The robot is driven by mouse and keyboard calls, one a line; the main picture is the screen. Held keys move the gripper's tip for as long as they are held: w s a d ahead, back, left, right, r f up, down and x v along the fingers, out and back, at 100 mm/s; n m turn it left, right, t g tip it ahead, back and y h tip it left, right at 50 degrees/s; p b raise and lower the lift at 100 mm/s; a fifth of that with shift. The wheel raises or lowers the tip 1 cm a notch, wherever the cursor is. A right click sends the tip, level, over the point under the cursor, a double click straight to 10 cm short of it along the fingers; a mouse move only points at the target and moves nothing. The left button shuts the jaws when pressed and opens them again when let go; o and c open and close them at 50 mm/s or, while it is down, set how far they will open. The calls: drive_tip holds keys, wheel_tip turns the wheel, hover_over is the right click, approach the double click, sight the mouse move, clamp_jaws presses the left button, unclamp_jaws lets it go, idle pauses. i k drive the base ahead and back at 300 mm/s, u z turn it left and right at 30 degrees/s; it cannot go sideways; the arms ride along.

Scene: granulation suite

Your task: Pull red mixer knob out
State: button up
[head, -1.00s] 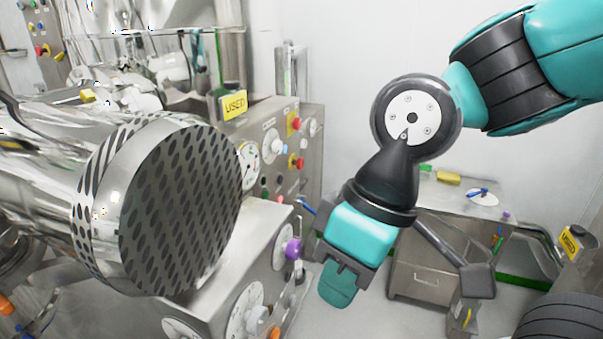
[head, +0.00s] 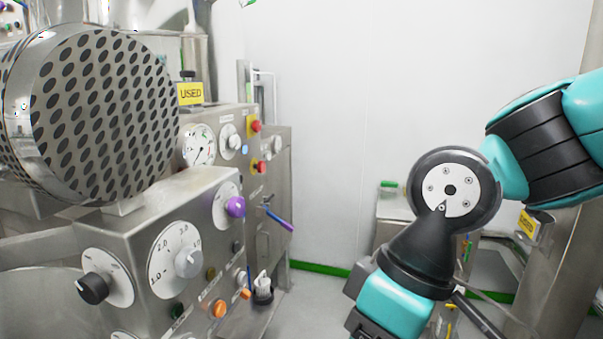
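Two red knobs show on the side of the rear steel control panel. The upper red knob (head: 256,126) sits on a yellow plate beside a white dial. The lower red knob (head: 264,167) also sits on a yellow plate, just below it. I cannot tell which one is the mixer knob. My gripper (head: 370,325) is at the bottom edge, right of and lower than both knobs in the picture, and apart from them. Its fingertips are cut off by the frame, so its opening does not show.
A perforated steel drum (head: 105,110) fills the upper left. The front control box (head: 130,215) carries a black knob, a grey knob, a purple knob (head: 235,206) and orange knobs. A purple-blue handle (head: 278,221) sticks out behind it. Open floor lies between the panels and my arm.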

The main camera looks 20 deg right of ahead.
sight(261, 167)
drive_tip(key=z, duration=0.35)
drive_tip(key=k, duration=0.85)
drive_tip(key=z, duration=0.75)
drive_tip(key=i, duration=1.95)
drive_tip(key=u, duration=0.85)
drive_tip(key=i, duration=0.45)
drive_tip(key=u, duration=0.35)
